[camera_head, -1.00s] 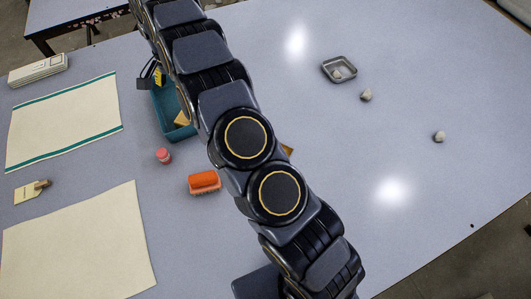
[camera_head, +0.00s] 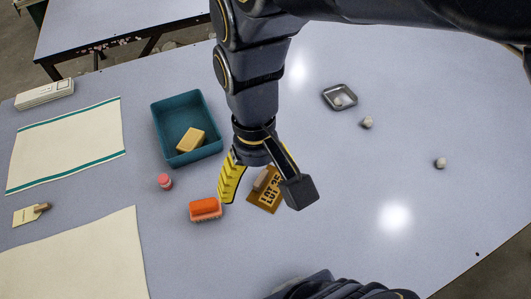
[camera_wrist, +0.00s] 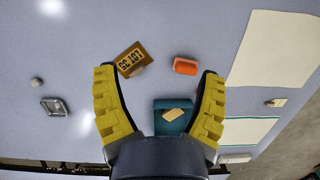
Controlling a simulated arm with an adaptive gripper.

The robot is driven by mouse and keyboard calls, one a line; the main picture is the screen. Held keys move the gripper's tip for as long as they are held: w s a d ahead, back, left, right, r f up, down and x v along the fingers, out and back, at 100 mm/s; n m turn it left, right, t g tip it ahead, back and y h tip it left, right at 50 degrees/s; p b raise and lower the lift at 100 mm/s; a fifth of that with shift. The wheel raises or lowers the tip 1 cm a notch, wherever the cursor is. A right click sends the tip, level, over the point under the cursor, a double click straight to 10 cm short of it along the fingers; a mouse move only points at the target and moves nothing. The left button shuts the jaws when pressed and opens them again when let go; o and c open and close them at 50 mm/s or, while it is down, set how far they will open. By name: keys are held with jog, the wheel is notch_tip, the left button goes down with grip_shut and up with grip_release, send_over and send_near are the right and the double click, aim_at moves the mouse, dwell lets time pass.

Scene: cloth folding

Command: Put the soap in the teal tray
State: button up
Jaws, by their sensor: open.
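The teal tray (camera_head: 172,103) stands at the left centre of the table. A pale yellow block (camera_head: 191,140), which looks like the soap, lies inside it against the near part of the floor. In the wrist view the tray (camera_wrist: 160,121) and the block (camera_wrist: 173,115) show between and beyond my fingers. My gripper (camera_head: 262,190) is open and empty, with its yellow-padded fingers spread. In the head view it appears right of the tray, over the area between the orange brush and the brown stencilled card.
The orange brush (camera_head: 205,209) and the brown card (camera_head: 267,190) lie near my gripper. A pink-red jar (camera_head: 165,181) stands near the tray. A metal dish (camera_head: 353,103) and pale lumps (camera_head: 367,122) lie to the right. Cream cloths (camera_head: 65,145) lie at left.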

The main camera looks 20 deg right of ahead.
jog(key=s+d, duration=0.1)
jog(key=s, duration=0.5)
jog(key=shift+s+d+f+n, duration=0.15)
jog(key=shift+s+f+n, duration=0.1)
jog(key=shift+f+n, duration=0.15)
